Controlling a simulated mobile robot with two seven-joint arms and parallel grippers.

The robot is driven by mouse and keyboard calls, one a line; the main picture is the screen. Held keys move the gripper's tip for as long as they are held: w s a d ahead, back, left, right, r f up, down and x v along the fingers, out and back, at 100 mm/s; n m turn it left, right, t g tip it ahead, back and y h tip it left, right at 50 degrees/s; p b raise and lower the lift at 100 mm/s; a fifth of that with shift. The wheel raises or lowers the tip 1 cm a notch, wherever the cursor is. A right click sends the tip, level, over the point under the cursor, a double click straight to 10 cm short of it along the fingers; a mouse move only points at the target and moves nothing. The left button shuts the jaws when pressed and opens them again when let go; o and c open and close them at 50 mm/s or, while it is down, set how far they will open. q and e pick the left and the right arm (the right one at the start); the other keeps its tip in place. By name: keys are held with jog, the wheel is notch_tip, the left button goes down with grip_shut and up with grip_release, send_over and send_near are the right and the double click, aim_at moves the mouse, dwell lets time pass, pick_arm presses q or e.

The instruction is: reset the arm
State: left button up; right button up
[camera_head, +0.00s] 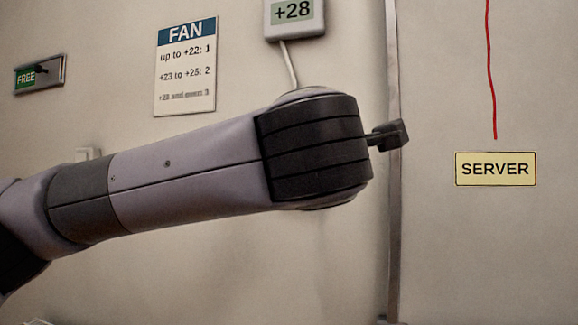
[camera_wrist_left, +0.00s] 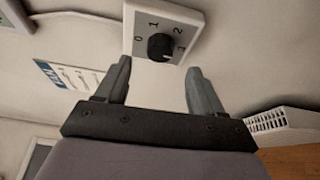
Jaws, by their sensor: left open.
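My left arm (camera_head: 185,175) reaches in from the left across the head view, in front of the wall. My left gripper (camera_wrist_left: 158,68) is open and empty in the left wrist view, one finger on each side. Beyond the fingertips is a white dial plate (camera_wrist_left: 185,17) marked 0 to 3 with a round black knob (camera_wrist_left: 160,47). The knob shows between and beyond the fingers, and nothing is gripped. I cannot tell the knob's setting surely. The dial cannot be made out in the head view. My right gripper is not in view.
A FAN sign (camera_head: 186,65) hangs on the wall above the arm, with a +28 display (camera_head: 292,14) to its right. A FREE slider plate (camera_head: 40,75) is at left. A SERVER label (camera_head: 495,169) is at right, below a red line (camera_head: 490,70). A white vented box (camera_wrist_left: 282,120) shows in the wrist view.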

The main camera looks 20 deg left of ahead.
pick_arm(q)
jog(key=shift+s+d, duration=0.2)
jog(key=shift+s, duration=0.4)
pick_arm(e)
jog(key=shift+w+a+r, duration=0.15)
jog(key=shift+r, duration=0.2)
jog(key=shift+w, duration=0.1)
